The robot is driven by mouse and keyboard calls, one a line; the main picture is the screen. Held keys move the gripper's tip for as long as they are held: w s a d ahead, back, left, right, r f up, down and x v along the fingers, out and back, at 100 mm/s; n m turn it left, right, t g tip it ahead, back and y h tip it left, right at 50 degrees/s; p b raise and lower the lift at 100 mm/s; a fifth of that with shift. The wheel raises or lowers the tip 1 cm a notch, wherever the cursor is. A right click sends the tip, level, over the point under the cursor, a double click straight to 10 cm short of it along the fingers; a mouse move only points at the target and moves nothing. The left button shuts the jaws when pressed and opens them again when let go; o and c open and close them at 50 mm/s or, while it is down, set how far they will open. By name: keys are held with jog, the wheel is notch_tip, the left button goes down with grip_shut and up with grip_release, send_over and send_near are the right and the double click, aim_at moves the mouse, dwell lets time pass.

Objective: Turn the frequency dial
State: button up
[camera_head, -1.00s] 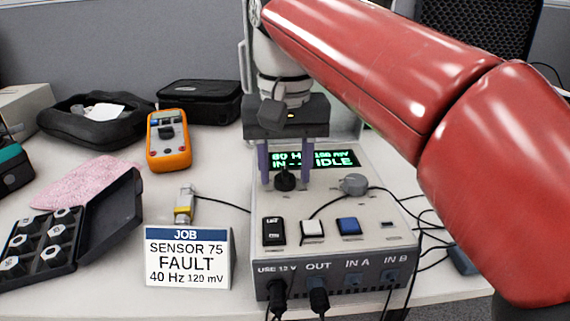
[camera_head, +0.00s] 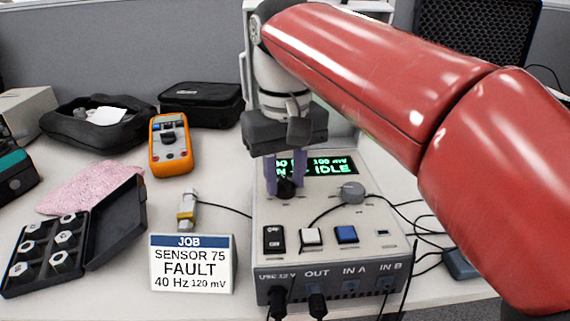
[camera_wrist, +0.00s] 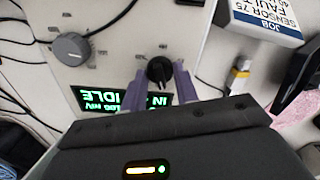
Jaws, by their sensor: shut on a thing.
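The calibrator box (camera_head: 375,213) stands on the table with a black dial (camera_head: 286,187) at the left of its top face. My gripper (camera_head: 285,186) points down with its two purple fingers on either side of the black dial, shut on it. In the wrist view the fingertips (camera_wrist: 160,75) flank the black dial (camera_wrist: 159,70). A grey dial (camera_head: 353,191) sits to the right with a cable by it. The green display (camera_head: 331,166) reads IDLE; its frequency digits are partly hidden by a finger. The job card (camera_head: 191,264) reads SENSOR 75, FAULT, 40 Hz 120 mV.
A black switch (camera_head: 274,239), a white button (camera_head: 311,236) and a blue button (camera_head: 346,234) lie in front of the dials. A small sensor (camera_head: 187,209) is left of the box. An orange meter (camera_head: 170,145) and an open black case (camera_head: 51,258) stand farther left.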

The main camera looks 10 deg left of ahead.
aim_at(284, 179)
jog(key=n+p, duration=0.1)
jog(key=n, duration=0.2)
jog(key=shift+r+n, duration=0.1)
jog(key=shift+n, duration=0.3)
jog(key=n, duration=0.4)
jog(key=shift+p, duration=0.35)
jog(key=shift+n, duration=0.3)
jog(key=o, duration=1)
notch_tip(284, 179, up, 8)
jog(key=shift+f, duration=0.2)
